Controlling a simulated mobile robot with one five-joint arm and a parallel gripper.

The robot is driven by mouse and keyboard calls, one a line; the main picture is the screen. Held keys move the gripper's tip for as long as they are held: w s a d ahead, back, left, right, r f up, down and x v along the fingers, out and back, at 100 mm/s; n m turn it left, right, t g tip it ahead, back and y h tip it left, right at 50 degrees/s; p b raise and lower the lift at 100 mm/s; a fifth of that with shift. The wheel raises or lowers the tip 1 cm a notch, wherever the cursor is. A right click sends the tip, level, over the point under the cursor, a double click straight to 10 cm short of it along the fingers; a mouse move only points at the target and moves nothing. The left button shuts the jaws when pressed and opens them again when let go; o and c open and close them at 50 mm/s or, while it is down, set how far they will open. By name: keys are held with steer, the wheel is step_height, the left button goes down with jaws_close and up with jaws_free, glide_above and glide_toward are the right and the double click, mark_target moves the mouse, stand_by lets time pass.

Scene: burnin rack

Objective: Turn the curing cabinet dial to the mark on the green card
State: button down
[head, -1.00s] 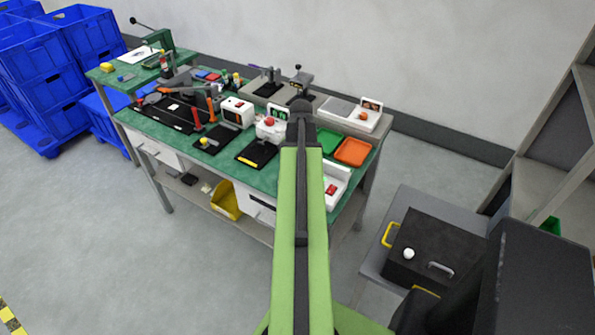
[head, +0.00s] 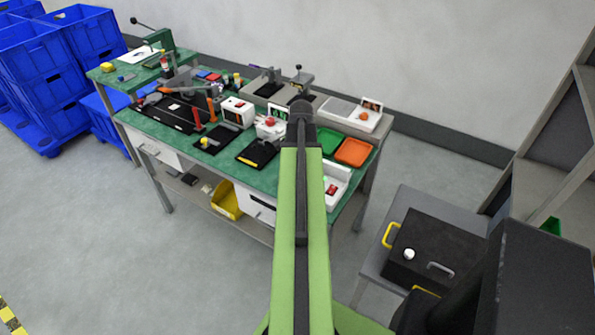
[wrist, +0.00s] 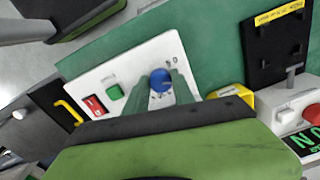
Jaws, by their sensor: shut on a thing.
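A blue round dial (wrist: 161,80) sits on a white panel (wrist: 140,62) in the wrist view. My gripper (wrist: 163,88) has one finger on each side of the dial and is shut on it. Small dark marks show on the panel above and right of the dial, too small to read. I cannot tell whether the green square is a button or the card. In the head view my arm hides the dial; part of a white panel (head: 341,176) shows right of the arm.
The green-topped bench (head: 265,178) holds several fixtures. A green tray (head: 329,141) and an orange tray (head: 354,152) lie beyond the panel. In the wrist view a yellow object (wrist: 236,93) and a red button (wrist: 313,114) are right of my gripper.

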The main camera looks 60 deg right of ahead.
steer(key=c, duration=1.1)
jaws_free()
steer(key=shift+o, duration=0.2)
step_height(320, 180, up, 18)
steer(key=p, duration=1.7)
steer(key=shift+s+f, duration=0.25)
steer(key=shift+s, duration=0.1)
